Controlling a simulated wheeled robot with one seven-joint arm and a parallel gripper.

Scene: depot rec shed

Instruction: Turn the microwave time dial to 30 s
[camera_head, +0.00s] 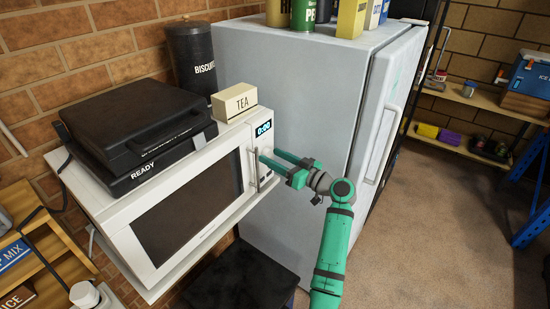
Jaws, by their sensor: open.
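The white microwave (105,215) stands on a shelf, its dark-windowed door shut. Its lit blue display (264,128) is at the top of the control panel, right of the door, and seems to read 0:00. A pale upright handle (252,170) runs down the door's right edge. My gripper (269,156) is open, its green fingers pointing left at the control panel just below the display. I cannot make out the time dial; the fingers cover that part of the panel. I cannot tell whether the fingertips touch anything.
A black case marked READY (135,130), a TEA box (234,102) and a BISCUITS canister (192,60) sit on or behind the microwave. A grey-white fridge (285,85) stands close behind my gripper. Open floor (440,230) lies to the right.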

